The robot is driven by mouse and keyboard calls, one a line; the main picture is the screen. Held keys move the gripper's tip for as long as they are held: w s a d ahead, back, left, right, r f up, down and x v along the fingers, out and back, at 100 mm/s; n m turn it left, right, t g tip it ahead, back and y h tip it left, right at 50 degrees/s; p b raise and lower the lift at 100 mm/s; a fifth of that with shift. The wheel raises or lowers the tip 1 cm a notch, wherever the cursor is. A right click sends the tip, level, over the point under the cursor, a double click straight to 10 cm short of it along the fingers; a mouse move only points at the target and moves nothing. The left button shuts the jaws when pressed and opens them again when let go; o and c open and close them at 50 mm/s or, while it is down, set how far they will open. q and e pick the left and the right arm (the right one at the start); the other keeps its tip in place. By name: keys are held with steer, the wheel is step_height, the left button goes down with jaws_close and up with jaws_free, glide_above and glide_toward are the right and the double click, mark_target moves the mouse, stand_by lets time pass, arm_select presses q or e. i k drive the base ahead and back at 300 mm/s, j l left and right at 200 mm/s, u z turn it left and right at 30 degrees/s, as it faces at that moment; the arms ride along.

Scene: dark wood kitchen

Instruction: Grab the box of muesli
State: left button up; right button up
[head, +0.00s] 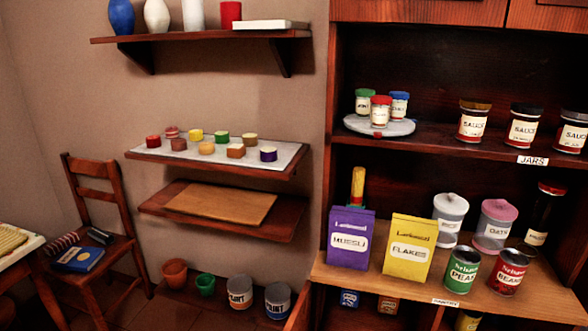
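The muesli box (350,237) is purple with a white label. It stands upright at the left front of the pantry shelf, next to the yellow flakes box (409,249). A tall yellow container (357,187) shows behind it. Its front is unobstructed. Neither of my grippers is in the head view.
A peas can (462,270), a beans can (506,273), an oats canister (494,226) and a white-lidded canister (449,217) stand to the right. Sauce jars (523,127) are on the shelf above. A chair (97,240) is at left.

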mark_target(350, 229)
steer(key=j+z, duration=0.15)
steer(key=z, duration=0.2)
steer(key=i+j+z, duration=0.1)
steer(key=z, duration=0.25)
steer(key=j+z, duration=0.2)
steer(key=z, duration=0.2)
steer(key=j+z, duration=0.2)
steer(key=j, duration=0.8)
steer(key=j+z, duration=0.25)
steer(key=j, duration=0.7)
steer(key=k+l, duration=0.1)
steer(key=l, duration=1.05)
steer(key=k+l, duration=0.1)
steer(key=l, duration=1.05)
